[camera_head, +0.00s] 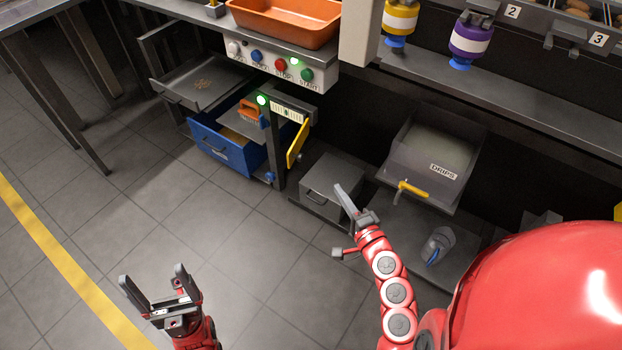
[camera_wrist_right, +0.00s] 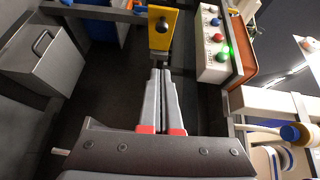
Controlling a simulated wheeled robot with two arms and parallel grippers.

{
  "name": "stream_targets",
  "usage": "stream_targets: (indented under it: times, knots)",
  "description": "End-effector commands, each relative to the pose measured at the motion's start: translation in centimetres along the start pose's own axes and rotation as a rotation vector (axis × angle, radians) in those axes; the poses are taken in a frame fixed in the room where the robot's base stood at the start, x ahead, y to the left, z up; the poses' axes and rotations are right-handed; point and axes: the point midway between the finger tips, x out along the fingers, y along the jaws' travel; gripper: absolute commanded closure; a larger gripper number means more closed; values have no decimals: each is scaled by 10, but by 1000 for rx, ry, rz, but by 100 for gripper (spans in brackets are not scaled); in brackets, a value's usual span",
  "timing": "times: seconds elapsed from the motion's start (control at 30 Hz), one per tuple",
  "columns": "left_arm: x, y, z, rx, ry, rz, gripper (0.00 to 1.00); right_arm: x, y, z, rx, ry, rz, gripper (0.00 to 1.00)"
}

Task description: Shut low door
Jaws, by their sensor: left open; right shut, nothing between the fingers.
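A yellow panel (camera_head: 297,143), which looks like the low door, stands out at an angle beside the post under the button box. My right gripper (camera_head: 343,193) is shut and empty, in front of and to the right of the panel. Its closed fingers (camera_wrist_right: 160,72) point at the panel; whether they touch it I cannot tell, but in the head view they are apart. My left gripper (camera_head: 151,275) is open and empty over the floor at lower left.
A blue drawer (camera_head: 222,152) stands pulled out left of the panel, below a grey tray (camera_head: 200,85). A grey box (camera_head: 332,183) and a DRIPS bin (camera_head: 432,160) with a yellow tap stand to the right. The button box (camera_head: 270,62) hangs above. The tiled floor (camera_head: 240,240) in front is clear.

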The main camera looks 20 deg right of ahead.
Motion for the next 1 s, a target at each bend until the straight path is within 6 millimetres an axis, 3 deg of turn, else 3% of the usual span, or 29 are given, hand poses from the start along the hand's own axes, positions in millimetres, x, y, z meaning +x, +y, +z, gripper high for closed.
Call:
stream_targets:
  times: [0.17, 0.53, 0.73, 1.0]
  knots:
    - [4, 0, -1, 0, 0, 0, 11, 22, -2, 2, 1, -8, -1, 100]
    - [4, 0, -1, 0, 0, 0, 11, 100, -3, 1, -1, -3, -3, 100]
    - [7, 0, -1, 0, 0, 0, 11, 119, 0, 22, 1, -4, 2, 100]
    - [7, 0, -1, 0, 0, 0, 11, 126, -1, 29, -1, 1, 1, 100]
